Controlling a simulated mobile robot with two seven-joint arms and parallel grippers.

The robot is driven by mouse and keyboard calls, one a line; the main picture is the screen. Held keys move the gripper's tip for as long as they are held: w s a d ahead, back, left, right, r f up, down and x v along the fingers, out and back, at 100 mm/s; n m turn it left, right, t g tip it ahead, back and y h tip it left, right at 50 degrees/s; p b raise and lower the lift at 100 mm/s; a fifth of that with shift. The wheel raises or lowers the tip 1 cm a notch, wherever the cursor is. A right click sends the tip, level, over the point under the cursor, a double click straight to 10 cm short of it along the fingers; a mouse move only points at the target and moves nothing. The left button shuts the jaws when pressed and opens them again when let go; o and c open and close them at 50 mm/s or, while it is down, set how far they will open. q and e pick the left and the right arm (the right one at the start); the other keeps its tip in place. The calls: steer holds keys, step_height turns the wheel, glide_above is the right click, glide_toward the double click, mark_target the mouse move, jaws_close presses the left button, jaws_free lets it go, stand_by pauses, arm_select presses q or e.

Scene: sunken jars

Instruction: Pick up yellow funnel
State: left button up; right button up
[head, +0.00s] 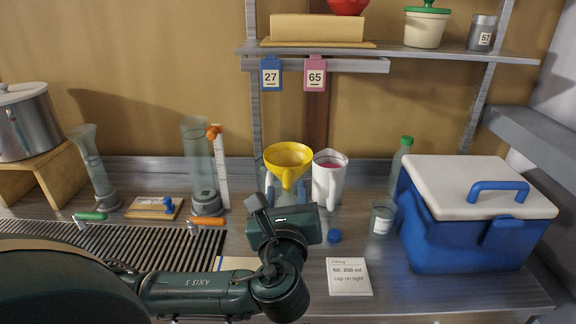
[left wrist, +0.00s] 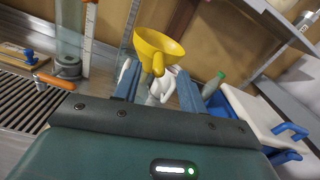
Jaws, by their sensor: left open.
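The yellow funnel (head: 289,156) stands upright with its wide mouth up, near the back of the counter beside a white jug (head: 329,180). What it rests on is mostly hidden behind my gripper in the head view. My left gripper (head: 284,188) is in front of the funnel, its fingers pointing toward the back wall. In the left wrist view the funnel (left wrist: 158,46) shows beyond and between the two blue fingers of my left gripper (left wrist: 152,76). The fingers are apart and I see nothing held between them. My right gripper is not in view.
A blue cooler (head: 460,240) with a white lid stands at the right. Glass cylinders (head: 197,150) stand left, behind a drain grate (head: 150,250). A shelf (head: 400,50) hangs above.

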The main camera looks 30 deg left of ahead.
mark_target(287, 190)
arm_select(q)
steer(key=x, duration=0.4)
steer(key=shift+w+a+f, duration=0.2)
steer(key=shift+w+f, duration=0.1)
steer(key=shift+w, duration=0.05)
jaws_close()
